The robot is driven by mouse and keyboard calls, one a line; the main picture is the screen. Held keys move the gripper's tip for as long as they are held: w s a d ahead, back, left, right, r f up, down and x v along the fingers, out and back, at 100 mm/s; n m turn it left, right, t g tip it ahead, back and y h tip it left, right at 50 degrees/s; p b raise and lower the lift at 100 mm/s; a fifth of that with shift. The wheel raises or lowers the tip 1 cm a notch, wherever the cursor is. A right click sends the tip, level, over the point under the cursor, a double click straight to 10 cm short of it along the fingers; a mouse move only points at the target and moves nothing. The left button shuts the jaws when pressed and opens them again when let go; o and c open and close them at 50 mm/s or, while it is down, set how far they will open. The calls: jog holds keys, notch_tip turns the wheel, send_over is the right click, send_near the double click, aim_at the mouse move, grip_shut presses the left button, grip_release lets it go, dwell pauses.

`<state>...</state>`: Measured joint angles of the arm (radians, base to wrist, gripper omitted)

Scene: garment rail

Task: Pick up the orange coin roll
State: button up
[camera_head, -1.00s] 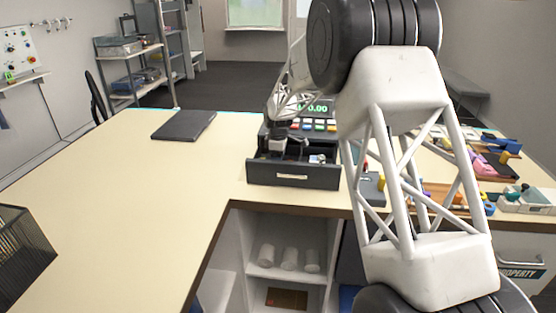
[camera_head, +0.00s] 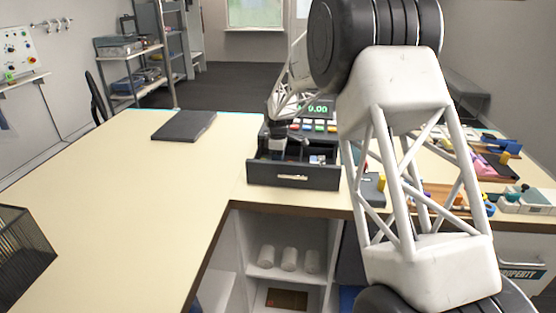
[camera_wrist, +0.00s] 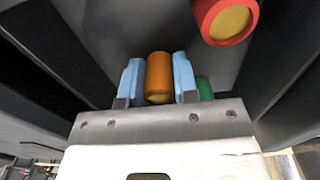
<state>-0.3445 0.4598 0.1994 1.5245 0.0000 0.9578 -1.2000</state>
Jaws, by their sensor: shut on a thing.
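The orange coin roll (camera_wrist: 159,75) is between the two light-blue fingers of my gripper (camera_wrist: 158,82) in the wrist view, and the fingers are shut on it. A red coin roll (camera_wrist: 228,20) with a yellowish end is near the top right of that view. A green roll (camera_wrist: 204,90) shows partly behind the right finger. In the head view my gripper (camera_head: 297,146) reaches down into the open drawer (camera_head: 292,177) of the cash register. The orange roll cannot be made out there.
Dark drawer walls (camera_wrist: 50,45) stand close on both sides of the gripper. The register's display and keys (camera_head: 315,122) are just behind the drawer. A dark flat folder (camera_head: 184,126) lies on the counter (camera_head: 130,190), which is mostly clear on the left. Trays with coloured items (camera_head: 450,196) are at the right.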

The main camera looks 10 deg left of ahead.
jog(key=shift+r, duration=4.75)
